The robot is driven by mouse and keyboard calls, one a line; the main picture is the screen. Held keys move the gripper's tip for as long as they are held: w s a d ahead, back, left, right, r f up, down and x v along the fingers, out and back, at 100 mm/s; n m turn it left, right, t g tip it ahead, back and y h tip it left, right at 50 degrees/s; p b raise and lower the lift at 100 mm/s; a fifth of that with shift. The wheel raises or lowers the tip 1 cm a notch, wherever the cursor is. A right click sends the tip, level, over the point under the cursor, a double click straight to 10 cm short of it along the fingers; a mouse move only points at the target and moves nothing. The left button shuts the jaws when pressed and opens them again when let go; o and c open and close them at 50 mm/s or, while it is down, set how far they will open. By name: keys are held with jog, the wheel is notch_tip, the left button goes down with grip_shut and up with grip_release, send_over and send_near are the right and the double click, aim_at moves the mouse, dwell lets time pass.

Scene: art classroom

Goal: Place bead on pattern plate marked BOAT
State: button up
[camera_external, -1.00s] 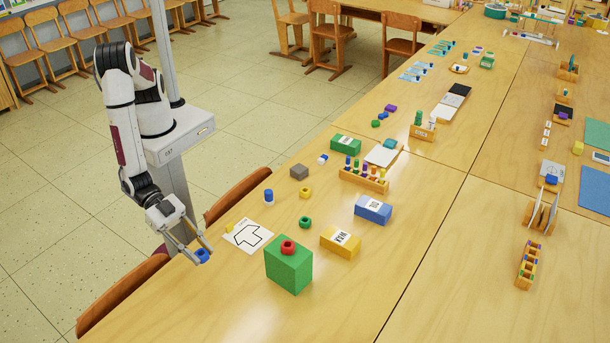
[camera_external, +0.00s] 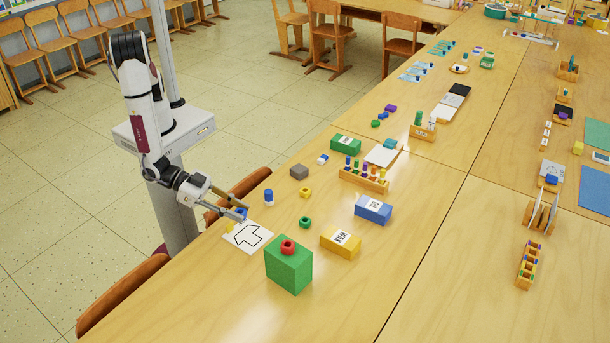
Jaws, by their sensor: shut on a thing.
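The white pattern plate (camera_external: 256,242) lies near the table's left edge. It carries a black outline, and its lettering is too small to read. A yellow bead (camera_external: 230,227) sits at its left corner. My gripper (camera_external: 243,210) is shut on a blue bead (camera_external: 241,213), just above or at the plate's upper edge. The fingers partly hide the bead, and I cannot tell whether it touches the plate.
A green block (camera_external: 289,270) with a red bead (camera_external: 288,247) on top stands in front of the plate. The front of the table is clear.

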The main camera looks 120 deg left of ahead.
jog(key=shift+s+a+r+n+y, duration=0.1)
jog(key=shift+s+a+n+y, duration=0.15)
jog(key=shift+a, duration=0.4)
jog(key=shift+s+a+n+y, duration=0.15)
jog(key=shift+a+y, duration=0.1)
jog(key=shift+a, duration=0.35)
jog(key=shift+w, duration=0.1)
send_over(245, 235)
jog(key=shift+f, duration=2.95)
jog(key=shift+f, duration=0.1)
jog(key=shift+f, duration=2)
jog(key=shift+f, duration=0.1)
jog(key=o, duration=0.7)
jog(key=shift+o, duration=0.2)
